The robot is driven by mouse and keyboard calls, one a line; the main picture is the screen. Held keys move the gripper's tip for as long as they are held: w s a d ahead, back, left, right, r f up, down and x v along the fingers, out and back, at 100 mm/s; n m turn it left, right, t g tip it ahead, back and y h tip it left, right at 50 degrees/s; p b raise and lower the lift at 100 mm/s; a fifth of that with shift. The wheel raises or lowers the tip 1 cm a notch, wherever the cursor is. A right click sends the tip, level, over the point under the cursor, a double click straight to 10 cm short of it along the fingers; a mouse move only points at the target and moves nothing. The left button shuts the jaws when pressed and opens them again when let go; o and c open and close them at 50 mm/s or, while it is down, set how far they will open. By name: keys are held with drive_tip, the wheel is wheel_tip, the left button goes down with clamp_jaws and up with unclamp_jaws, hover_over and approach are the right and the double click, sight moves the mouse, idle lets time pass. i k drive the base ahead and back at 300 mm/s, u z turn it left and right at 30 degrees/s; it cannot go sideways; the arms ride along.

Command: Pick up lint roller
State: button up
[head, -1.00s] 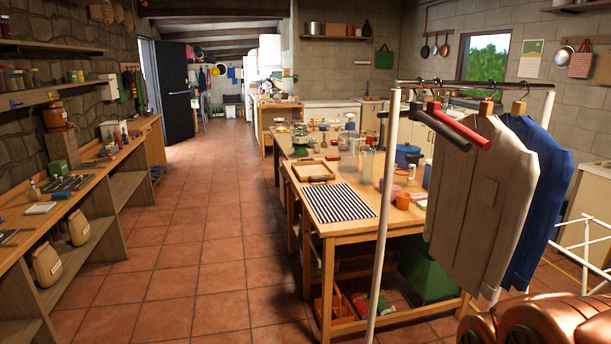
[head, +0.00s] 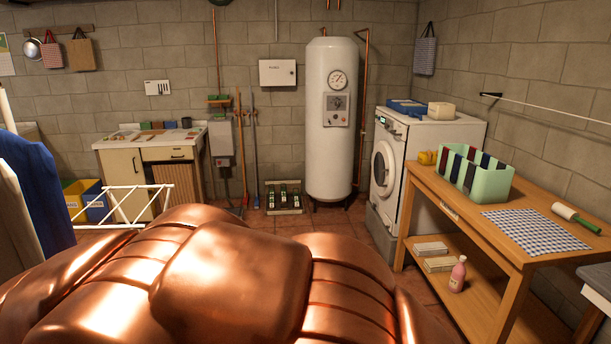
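The lint roller (head: 575,218) appears to be the white cylinder with a green handle lying on its side on the wooden table (head: 536,257) at the right of the head view. It lies near the table's back edge, with its handle pointing right, just beyond a blue-and-white checked cloth (head: 536,229). It looks clear of the cloth. My gripper is not in view.
A green bin (head: 487,185) with dark striped contents stands on the same table. A pink bottle (head: 458,275) is on the lower shelf. A washing machine (head: 428,165) and white boiler (head: 328,125) stand behind. A white drying rack (head: 125,203) is at left.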

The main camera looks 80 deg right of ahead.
sight(563, 211)
drive_tip(key=z, duration=4.45)
